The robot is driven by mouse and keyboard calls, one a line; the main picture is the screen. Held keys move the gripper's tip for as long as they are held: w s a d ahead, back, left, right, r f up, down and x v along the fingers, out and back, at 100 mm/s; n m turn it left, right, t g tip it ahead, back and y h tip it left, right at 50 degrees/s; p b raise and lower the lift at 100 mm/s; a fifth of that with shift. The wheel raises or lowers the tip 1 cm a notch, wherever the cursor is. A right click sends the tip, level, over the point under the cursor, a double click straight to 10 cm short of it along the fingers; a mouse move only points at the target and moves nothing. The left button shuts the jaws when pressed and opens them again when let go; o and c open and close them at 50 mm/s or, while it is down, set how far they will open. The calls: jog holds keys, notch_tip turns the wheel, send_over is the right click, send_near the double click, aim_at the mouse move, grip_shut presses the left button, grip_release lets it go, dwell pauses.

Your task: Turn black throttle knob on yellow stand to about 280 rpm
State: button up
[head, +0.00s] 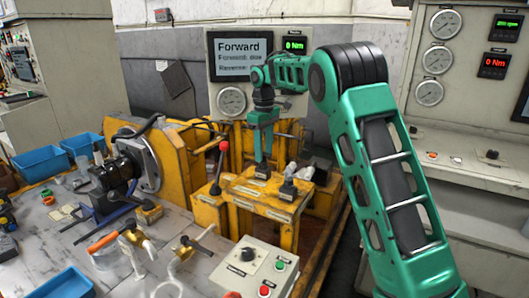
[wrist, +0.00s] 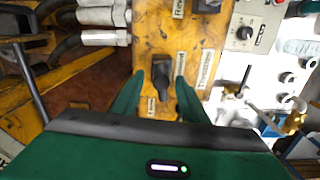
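The black throttle knob (wrist: 160,73) sits on the yellow stand (wrist: 143,38) in the wrist view, with a "Throttle" label (wrist: 205,68) to its right. My gripper (wrist: 160,80) is open, with one green finger on each side of the knob and a gap on both sides. In the head view my gripper (head: 262,160) points down over the top of the yellow stand (head: 240,188). The knob is small and mostly hidden there by the fingers. A green rpm readout (head: 507,22) is at the upper right; its digits are too small to read surely.
A lever with a red knob (head: 221,152) stands left of my gripper, and a grey-topped lever (head: 289,180) stands close to its right. A grey box with buttons (head: 255,266) is in front. The screen (head: 240,56) reads "Forward", beside a "0 Nm" readout (head: 294,45).

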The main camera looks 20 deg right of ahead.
aim_at(264, 152)
notch_tip(264, 152, up, 11)
dwell(0.5)
jog(key=shift+w+d+f, duration=0.1)
jog(key=shift+f, duration=0.05)
